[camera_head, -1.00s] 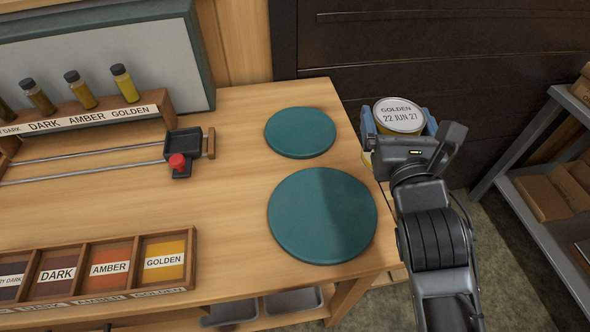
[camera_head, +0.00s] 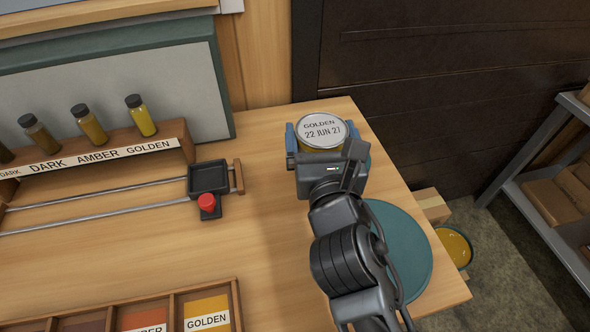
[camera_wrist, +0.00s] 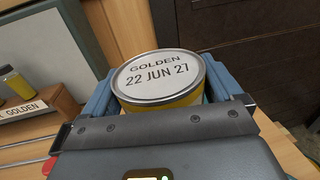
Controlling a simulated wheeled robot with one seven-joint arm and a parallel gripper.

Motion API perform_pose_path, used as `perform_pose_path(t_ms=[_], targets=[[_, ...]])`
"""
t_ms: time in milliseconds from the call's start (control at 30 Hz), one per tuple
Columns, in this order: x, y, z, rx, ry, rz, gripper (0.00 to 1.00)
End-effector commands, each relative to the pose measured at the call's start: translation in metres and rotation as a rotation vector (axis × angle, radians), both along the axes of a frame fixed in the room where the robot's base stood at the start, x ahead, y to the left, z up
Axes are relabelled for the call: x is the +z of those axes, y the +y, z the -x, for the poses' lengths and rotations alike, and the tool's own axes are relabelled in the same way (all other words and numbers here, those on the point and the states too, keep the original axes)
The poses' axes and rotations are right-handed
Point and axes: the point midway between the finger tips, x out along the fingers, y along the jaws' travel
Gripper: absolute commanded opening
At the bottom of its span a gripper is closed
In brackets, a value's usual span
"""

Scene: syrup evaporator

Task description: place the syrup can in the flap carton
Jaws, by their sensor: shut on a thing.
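The syrup can (camera_head: 322,128) has a white lid reading GOLDEN 22 JUN 27 and a yellow side. My gripper (camera_head: 320,139) is shut on it, with a blue finger on each side. The wrist view shows the can (camera_wrist: 158,76) upright between the fingers. The can is over the back right of the table, by the small green disc, mostly hidden behind my gripper; its height above the disc is unclear. Tan cardboard (camera_head: 431,205), possibly the flap carton, shows low beyond the table's right edge. A round yellow thing (camera_head: 453,246) is beside or in it; I cannot tell which.
A larger green disc (camera_head: 408,250) lies on the table (camera_head: 267,215), partly behind my arm. A black slider with a red knob (camera_head: 207,202) sits on rails at left. Sample bottles (camera_head: 140,116) stand behind. A grey shelf (camera_head: 545,130) holds boxes at right.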

Motion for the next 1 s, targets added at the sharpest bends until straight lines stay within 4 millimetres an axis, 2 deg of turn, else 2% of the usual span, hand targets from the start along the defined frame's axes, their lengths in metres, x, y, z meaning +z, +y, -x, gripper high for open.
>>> perform_pose_path(t_ms=[100,300,467,733,1000], targets=[[-0.014,0.022,0.005,0.003,-0.004,0.000,0.27],[-0.025,0.043,0.009,0.001,-0.003,0.000,0.27],[-0.032,0.046,0.010,-0.001,-0.003,0.000,0.27],[-0.064,0.045,0.010,0.000,-0.003,0.001,0.27],[-0.066,0.045,0.010,0.000,-0.004,-0.001,0.27]])
